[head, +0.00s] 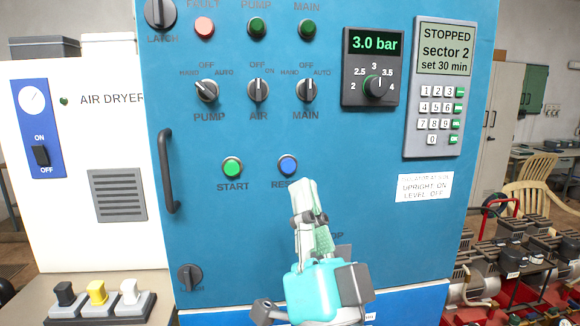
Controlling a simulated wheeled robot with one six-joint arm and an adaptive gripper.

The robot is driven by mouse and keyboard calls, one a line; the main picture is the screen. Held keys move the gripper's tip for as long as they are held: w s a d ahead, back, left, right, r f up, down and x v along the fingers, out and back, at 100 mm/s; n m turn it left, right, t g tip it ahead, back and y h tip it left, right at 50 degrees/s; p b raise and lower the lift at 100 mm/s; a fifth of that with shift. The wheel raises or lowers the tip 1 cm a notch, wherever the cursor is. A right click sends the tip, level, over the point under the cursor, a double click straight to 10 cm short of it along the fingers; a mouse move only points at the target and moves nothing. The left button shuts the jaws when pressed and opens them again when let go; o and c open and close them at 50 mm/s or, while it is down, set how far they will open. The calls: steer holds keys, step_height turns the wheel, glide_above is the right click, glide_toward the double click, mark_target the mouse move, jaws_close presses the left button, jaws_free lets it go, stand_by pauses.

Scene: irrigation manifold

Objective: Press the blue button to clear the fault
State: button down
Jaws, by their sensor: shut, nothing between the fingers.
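The blue button (289,165) sits in a ring on the blue cabinet front, right of the green START button (232,167). Its label begins "RES"; my gripper hides the rest. My gripper (305,187) is shut and empty, its tip pointing up just below and right of the blue button in the picture. The button's face shows clear of the fingers; I cannot tell the tip's distance from the panel. The FAULT lamp (204,27) looks pale red. The display (446,48) reads "STOPPED sector 2 set 30 min".
Three selector knobs, PUMP (206,90), AIR (258,89) and MAIN (306,89), stand out above the buttons. A dark door handle (167,170) projects at the left. A pressure dial (376,87) and keypad (436,115) are at upper right. My arm hides the panel below the blue button.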

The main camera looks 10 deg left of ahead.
steer(key=shift+w, duration=0.1)
steer(key=shift+w+a, duration=0.4)
steer(key=shift+w, duration=0.95)
steer(key=shift+w+a, duration=0.4)
steer(key=shift+w, duration=1)
steer(key=shift+w+a, duration=0.4)
steer(key=shift+w, duration=0.95)
steer(key=shift+w, duration=0.1)
steer(key=shift+w+a, duration=0.15)
steer(key=shift+w, duration=0.15)
steer(key=shift+w+a, duration=0.1)
steer(key=shift+w, duration=0.4)
steer(key=shift+s, duration=0.2)
steer(key=shift+s+d, duration=0.25)
steer(key=shift+s, duration=0.45)
steer(key=shift+s+d, duration=0.2)
steer(key=shift+s, duration=0.6)
steer(key=shift+s+d, duration=0.25)
steer(key=shift+s, duration=0.55)
steer(key=shift+s+d, duration=0.2)
steer(key=shift+s, duration=0.6)
